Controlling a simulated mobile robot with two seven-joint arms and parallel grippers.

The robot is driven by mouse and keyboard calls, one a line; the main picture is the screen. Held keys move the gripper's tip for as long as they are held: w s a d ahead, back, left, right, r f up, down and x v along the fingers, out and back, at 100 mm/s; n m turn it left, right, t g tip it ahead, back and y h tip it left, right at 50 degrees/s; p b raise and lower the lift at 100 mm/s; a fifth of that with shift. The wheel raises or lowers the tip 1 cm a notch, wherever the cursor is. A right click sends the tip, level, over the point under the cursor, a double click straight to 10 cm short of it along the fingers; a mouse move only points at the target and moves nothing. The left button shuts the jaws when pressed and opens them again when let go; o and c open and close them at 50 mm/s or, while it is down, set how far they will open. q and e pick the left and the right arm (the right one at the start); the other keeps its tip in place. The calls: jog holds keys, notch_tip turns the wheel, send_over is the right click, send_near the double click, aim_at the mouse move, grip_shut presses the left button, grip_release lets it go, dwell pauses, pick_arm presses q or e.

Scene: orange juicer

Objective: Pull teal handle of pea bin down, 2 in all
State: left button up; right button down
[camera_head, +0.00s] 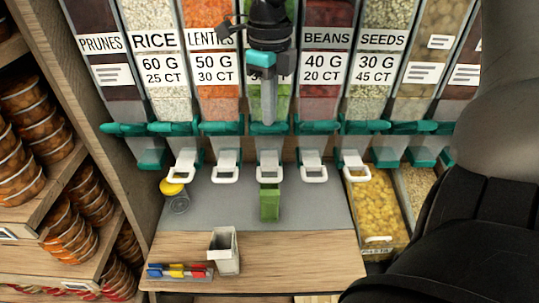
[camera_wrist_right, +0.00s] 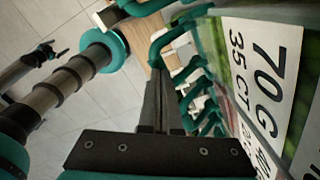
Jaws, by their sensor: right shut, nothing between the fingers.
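The pea bin (camera_head: 256,100) is the middle bin with green contents; my right gripper covers most of its label in the head view. Its label, 70 G and 35 CT, shows in the right wrist view (camera_wrist_right: 262,70). The teal handle (camera_head: 285,128) crosses the bin's lower front. My right gripper (camera_head: 268,120) is shut and empty, pointing down, with its tips at the handle's middle in the picture; contact cannot be told. Its fingers also show in the right wrist view (camera_wrist_right: 160,90). A small dark part, perhaps my left gripper, shows far off there.
A green container (camera_head: 270,203) stands below the pea bin's white chute loop (camera_head: 270,172). Neighbouring bins carry similar teal handles close on both sides. A grey cup (camera_head: 224,250) and coloured clips (camera_head: 180,271) sit on the wooden counter (camera_head: 300,262). Shelves stand at left.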

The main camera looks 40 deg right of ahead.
aim_at(270, 129)
jog(key=shift+s+a+f+b, duration=0.15)
jog(key=shift+s+f+b, duration=0.05)
jog(key=shift+f+b, duration=1.05)
jog(key=shift+s+a+f+b, duration=0.1)
jog(key=shift+s+f+b, duration=0.05)
jog(key=shift+f+b, duration=1.1)
jog(key=shift+r, duration=0.1)
jog(key=shift+w+d+r+p, duration=0.15)
jog(key=shift+r+p, duration=0.55)
jog(key=shift+r, duration=0.4)
jog(key=shift+w+d+r+p, duration=0.1)
jog(key=shift+w+r+p, duration=0.05)
jog(key=shift+r+p, duration=0.8)
jog(key=shift+w+d+r+p, duration=0.15)
jog(key=shift+r+p, duration=0.35)
jog(key=shift+r, duration=0.75)
jog(key=shift+f, duration=0.15)
